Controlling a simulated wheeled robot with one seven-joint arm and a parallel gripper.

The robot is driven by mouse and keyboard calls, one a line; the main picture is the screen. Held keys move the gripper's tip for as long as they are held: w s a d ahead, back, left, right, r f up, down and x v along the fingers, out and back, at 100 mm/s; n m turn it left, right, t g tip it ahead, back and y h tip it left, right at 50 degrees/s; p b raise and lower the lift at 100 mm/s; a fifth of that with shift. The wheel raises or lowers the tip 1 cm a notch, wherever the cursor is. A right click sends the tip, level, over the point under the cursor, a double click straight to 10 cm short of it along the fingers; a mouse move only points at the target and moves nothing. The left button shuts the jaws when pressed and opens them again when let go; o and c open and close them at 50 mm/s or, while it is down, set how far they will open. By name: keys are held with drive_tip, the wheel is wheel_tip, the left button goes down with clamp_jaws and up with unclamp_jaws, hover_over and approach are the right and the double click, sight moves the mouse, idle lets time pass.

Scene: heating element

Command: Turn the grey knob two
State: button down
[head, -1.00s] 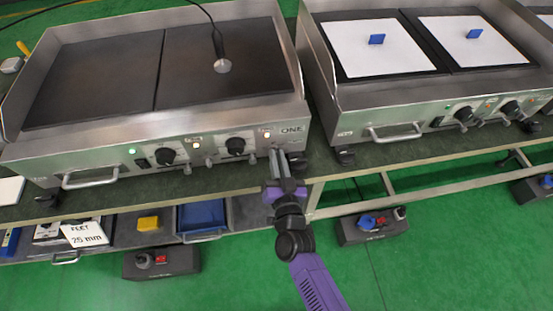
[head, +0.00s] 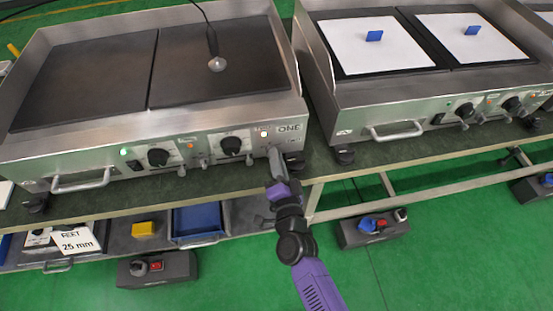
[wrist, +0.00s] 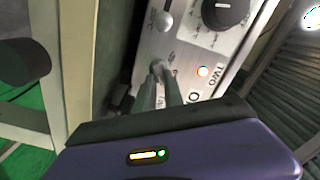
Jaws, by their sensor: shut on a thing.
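The front panel (head: 215,154) of the left griddle carries two black dials and several small grey knobs. My gripper (head: 273,153) is at the panel's right end, below the ONE label. In the wrist view, the fingers of my gripper (wrist: 161,80) are shut on a small grey knob (wrist: 157,67), near the lettering TWO and a lit lamp (wrist: 203,72). The fingers hide most of this knob. Another grey knob (wrist: 163,19) and a black dial (wrist: 225,10) stand apart from the fingers.
A power cord with a round metal probe (head: 217,64) lies on the left griddle plate. A second griddle (head: 400,101) stands to the right. The bench's front edge (head: 350,176) runs below the panels. Blue tray (head: 195,220) and yellow block (head: 144,229) are on the lower shelf.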

idle(0.3)
drive_tip(key=c, duration=1.4)
unclamp_jaws()
drive_tip(key=shift+c, duration=0.2)
drive_tip(key=v, duration=0.7)
drive_tip(key=shift+s+d, duration=0.2)
drive_tip(key=shift+s, duration=0.2)
